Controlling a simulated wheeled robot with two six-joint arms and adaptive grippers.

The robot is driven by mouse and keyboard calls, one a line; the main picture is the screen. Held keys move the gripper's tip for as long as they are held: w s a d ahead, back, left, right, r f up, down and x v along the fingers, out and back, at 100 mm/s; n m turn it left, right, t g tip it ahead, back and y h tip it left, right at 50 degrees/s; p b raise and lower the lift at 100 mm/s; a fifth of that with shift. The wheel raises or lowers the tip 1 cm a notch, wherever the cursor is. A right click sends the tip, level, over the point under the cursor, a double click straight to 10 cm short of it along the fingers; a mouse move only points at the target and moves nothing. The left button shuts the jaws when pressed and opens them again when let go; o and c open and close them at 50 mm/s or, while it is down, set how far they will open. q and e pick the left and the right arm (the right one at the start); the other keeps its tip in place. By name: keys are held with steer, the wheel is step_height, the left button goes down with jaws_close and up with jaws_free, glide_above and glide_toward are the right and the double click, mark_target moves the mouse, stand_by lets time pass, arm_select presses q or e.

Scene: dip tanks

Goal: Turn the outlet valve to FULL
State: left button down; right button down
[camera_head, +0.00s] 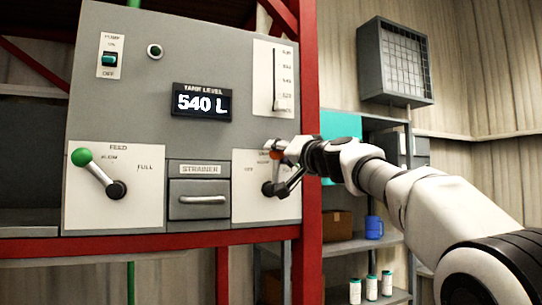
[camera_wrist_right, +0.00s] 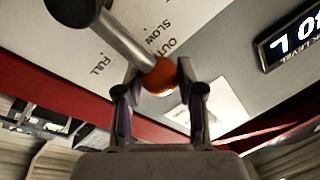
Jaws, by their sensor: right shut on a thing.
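The outlet valve is a lever on a white plate at the panel's lower right, with a dark hub (camera_head: 268,188) and an orange knob (camera_head: 275,153). My right gripper (camera_head: 284,150) is shut on the orange knob, which also shows between its fingertips in the right wrist view (camera_wrist_right: 162,75). There the grey lever (camera_wrist_right: 122,38) runs from the hub at top left to the knob. The words SLOW and FULL are printed on the plate beside the lever. In the head view my gripper partly hides the plate. My left gripper is not in view.
The feed valve (camera_head: 98,173) with a green knob is at the panel's lower left. A strainer drawer (camera_head: 199,198) sits between the valves. The tank level display (camera_head: 202,102) reads 540 L. A red post (camera_head: 309,230) stands right of the panel, with shelves (camera_head: 352,246) beyond.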

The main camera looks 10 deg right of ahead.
steer(key=shift+w+d+f+m+t+h+b, duration=0.35)
steer(key=shift+d+m, duration=0.5)
steer(key=shift+m, duration=0.75)
steer(key=shift+w+d+f+m+t+h+b, duration=0.1)
steer(key=shift+w+d+f+m+h+b, duration=0.2)
steer(key=shift+d+m, duration=0.9)
steer(key=shift+w+d+f+m+t+h+b, duration=0.15)
steer(key=shift+d+f+m+t+h+b, duration=0.25)
steer(key=shift+m, duration=1.6)
steer(key=c, duration=1)
jaws_free()
steer(key=shift+o, duration=1.4)
steer(key=shift+w+f+g, duration=0.15)
steer(key=shift+g, duration=0.1)
steer(key=v, duration=1.1)
steer(key=shift+f, duration=0.3)
